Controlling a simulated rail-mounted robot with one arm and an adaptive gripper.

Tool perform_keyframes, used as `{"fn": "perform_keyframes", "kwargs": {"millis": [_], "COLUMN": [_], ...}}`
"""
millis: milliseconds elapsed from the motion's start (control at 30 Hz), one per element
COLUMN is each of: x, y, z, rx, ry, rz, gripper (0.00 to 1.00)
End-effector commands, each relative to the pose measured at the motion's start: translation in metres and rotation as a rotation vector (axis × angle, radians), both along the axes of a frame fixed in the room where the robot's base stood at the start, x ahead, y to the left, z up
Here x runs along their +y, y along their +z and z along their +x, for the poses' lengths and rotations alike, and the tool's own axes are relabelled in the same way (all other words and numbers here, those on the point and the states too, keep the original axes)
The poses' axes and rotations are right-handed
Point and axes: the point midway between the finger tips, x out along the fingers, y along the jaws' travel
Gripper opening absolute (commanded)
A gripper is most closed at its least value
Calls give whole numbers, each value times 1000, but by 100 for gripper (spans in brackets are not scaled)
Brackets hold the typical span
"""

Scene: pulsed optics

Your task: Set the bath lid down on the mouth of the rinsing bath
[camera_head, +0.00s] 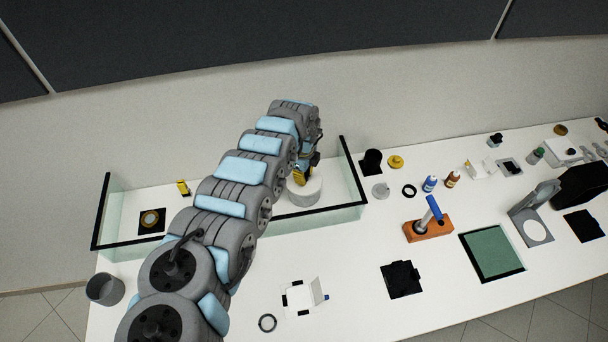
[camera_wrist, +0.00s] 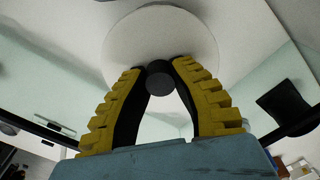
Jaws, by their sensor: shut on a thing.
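My gripper (camera_head: 304,174) has yellow ribbed fingers and points down inside the glass-walled enclosure. In the wrist view my gripper (camera_wrist: 158,72) is shut on the black knob (camera_wrist: 159,84) of the bath lid, a pale round disc (camera_wrist: 190,38). In the head view a short, pale, round body (camera_head: 304,194) stands directly under the fingers; it appears to be the rinsing bath with the lid at its top. I cannot tell whether the lid rests on the mouth or hangs just above it. The bath's mouth is hidden.
Low glass walls with black edges (camera_head: 353,171) surround the gripper. A black square with a ring (camera_head: 151,220) and a small yellow item (camera_head: 183,188) are inside, at left. A black block (camera_head: 371,161) and a yellow knob (camera_head: 396,161) stand outside, at right.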

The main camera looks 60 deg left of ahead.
Motion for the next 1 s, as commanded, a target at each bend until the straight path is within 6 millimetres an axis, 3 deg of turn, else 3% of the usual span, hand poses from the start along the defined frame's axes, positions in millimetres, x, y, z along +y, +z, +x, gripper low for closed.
{"fn": "perform_keyframes", "kwargs": {"millis": [67,100,200,633,1000], "x": [0,0,0,0,1], "y": [-1,-1,-1,3,37], "z": [0,0,0,0,0], "rx": [0,0,0,-1,0], "ry": [0,0,-1,-1,-2], "rz": [0,0,0,1,1], "gripper": [0,26,50,50,50]}}
